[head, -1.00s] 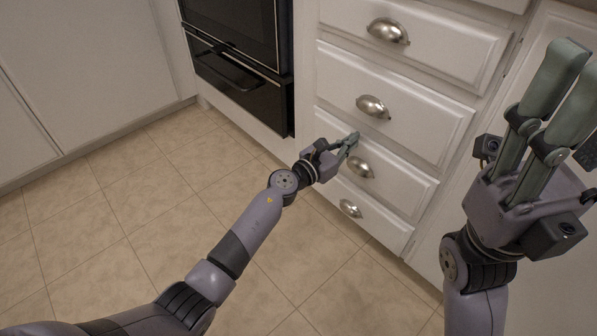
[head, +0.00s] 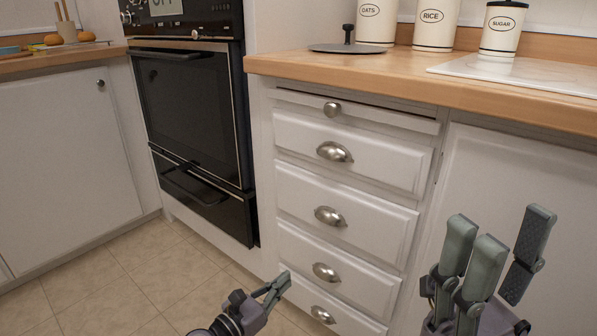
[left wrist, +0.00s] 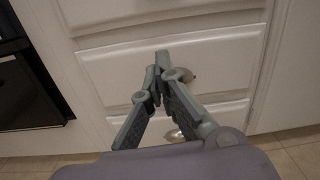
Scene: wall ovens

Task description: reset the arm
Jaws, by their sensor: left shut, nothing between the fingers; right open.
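My left gripper (head: 281,281) is low in the head view, in front of the lower drawers of a white drawer stack (head: 345,198). Its fingers are shut with nothing between them. In the left wrist view the closed fingertips (left wrist: 157,62) point at the drawer fronts, and a metal cup handle shows partly behind them. I cannot tell whether the fingers touch the drawer. My right gripper (head: 500,262) is at the lower right of the head view, pointing up, with its fingers spread open and empty.
A black wall oven (head: 195,110) stands left of the drawers. Above them is a wooden countertop (head: 400,85) with canisters (head: 433,25), a dark lid (head: 347,46) and a white cooktop (head: 530,72). The drawers look closed. Tiled floor (head: 110,290) is free at lower left.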

